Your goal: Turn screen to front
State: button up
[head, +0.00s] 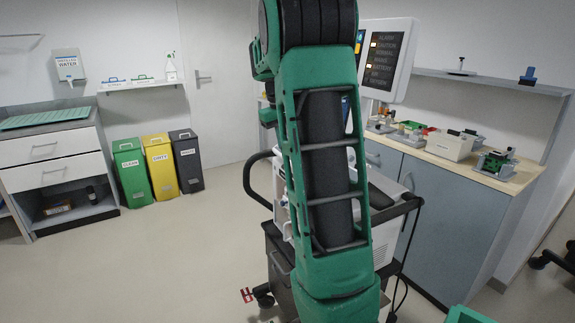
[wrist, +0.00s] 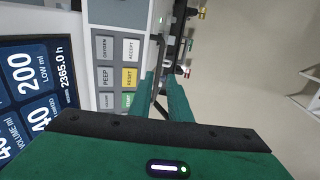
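The ventilator screen (head: 402,58) is a white-framed panel behind my arm in the head view. A dark strip of status labels, with ALARM at its top, shows, and my arm hides its left part. In the wrist view a screen face (wrist: 30,85) with blue readouts is close at the left, beside a strip of grey, yellow and green buttons (wrist: 117,75). My gripper (wrist: 163,85) has its green fingers just right of these buttons. Whether the fingers touch or hold the screen's edge is unclear. My arm hides the gripper in the head view.
The ventilator cart (head: 280,245) with a black handle stands behind my arm. A grey cabinet with a wooden counter (head: 480,172) holding several devices is at the right, under a wall shelf (head: 490,80). Several bins (head: 160,168) stand at the back left. The left floor is clear.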

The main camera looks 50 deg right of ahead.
jog(key=shift+w+a+r, duration=0.1)
jog(key=shift+a+r, duration=0.1)
jog(key=shift+r, duration=0.6)
jog(key=shift+w+a+r, duration=0.1)
jog(key=shift+a+r, duration=0.05)
jog(key=shift+r, duration=0.65)
